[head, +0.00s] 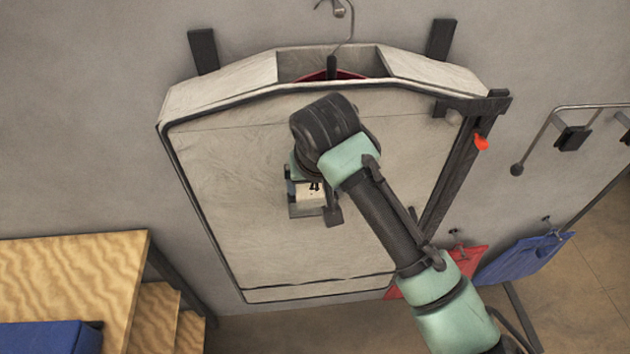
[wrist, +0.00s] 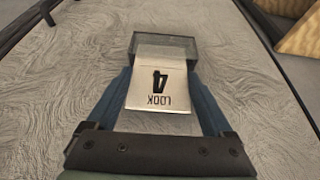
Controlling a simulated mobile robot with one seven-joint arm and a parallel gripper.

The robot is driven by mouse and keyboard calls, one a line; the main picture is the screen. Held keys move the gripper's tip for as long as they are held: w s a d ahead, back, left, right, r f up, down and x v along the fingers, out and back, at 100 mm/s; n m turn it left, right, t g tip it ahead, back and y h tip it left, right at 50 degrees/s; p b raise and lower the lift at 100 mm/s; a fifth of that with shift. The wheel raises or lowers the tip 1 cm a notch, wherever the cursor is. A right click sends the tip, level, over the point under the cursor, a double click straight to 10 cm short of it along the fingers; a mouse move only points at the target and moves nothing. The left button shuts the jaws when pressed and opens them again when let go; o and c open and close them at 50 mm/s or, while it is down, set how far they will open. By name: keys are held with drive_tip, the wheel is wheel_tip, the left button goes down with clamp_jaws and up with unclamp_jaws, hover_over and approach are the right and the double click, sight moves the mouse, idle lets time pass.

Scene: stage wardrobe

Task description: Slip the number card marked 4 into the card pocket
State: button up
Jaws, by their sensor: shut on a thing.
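The white number card (wrist: 158,85) shows a black 4 and the word LOOK, upside down in the wrist view. My gripper (wrist: 161,78) is shut on it, with a blue finger along each side. The card pocket (wrist: 178,43), a grey see-through sleeve on the garment bag (wrist: 245,75), lies just beyond the fingertips. The card's far edge overlaps the pocket's near part; I cannot tell how deep it sits inside. In the head view my gripper (head: 312,190) is at the bag's middle, with the pocket (head: 298,211) just below it and the card mostly hidden.
The pale bag (head: 240,180) hangs on a hook (head: 345,45) against the grey wall. A dark bracket with a red tab (head: 481,143) stands at its right edge. Wooden steps (head: 75,270) are at lower left. Red and blue pieces (head: 522,259) hang at lower right.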

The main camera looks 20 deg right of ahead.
drive_tip(key=o, duration=1)
drive_tip(key=shift+o, duration=0.2)
